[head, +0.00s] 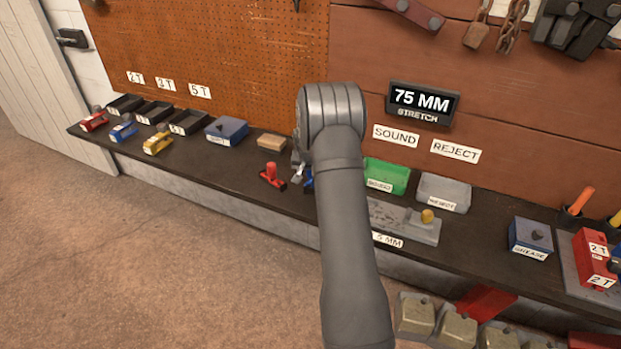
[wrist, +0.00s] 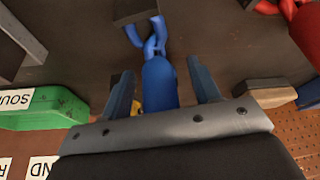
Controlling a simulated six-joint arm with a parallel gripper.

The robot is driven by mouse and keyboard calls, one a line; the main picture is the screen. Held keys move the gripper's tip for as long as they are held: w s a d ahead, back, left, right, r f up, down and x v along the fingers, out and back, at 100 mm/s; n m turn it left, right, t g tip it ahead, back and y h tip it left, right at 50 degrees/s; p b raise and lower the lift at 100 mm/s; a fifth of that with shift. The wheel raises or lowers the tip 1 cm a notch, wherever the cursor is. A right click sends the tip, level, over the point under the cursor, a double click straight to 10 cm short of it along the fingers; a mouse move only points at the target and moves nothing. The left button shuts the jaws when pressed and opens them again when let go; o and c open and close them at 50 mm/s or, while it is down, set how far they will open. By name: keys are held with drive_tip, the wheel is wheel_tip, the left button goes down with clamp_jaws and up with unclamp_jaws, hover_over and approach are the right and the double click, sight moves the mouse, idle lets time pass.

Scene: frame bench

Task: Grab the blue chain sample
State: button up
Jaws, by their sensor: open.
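The blue chain sample (wrist: 158,82) lies on the dark bench in the wrist view, a thick blue body with blue links at its far end and a dark piece beyond them. My gripper (wrist: 162,80) is open, one finger on each side of the blue body. A gap shows at each side, so the fingers appear not to touch it. In the head view my arm hides most of the blue sample (head: 308,180) and my gripper. A red chain sample (head: 272,176) lies to its left; red also shows at the upper right of the wrist view (wrist: 308,30).
The green tray (head: 387,176) and grey reject tray (head: 444,192) stand right of my arm, behind a grey gauge plate (head: 415,224). A wooden block (head: 272,142) and blue box (head: 227,130) are to the left.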

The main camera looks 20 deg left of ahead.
drive_tip(key=c, duration=1.1)
drive_tip(key=shift+r, duration=0.1)
clamp_jaws()
drive_tip(key=shift+r, duration=0.1)
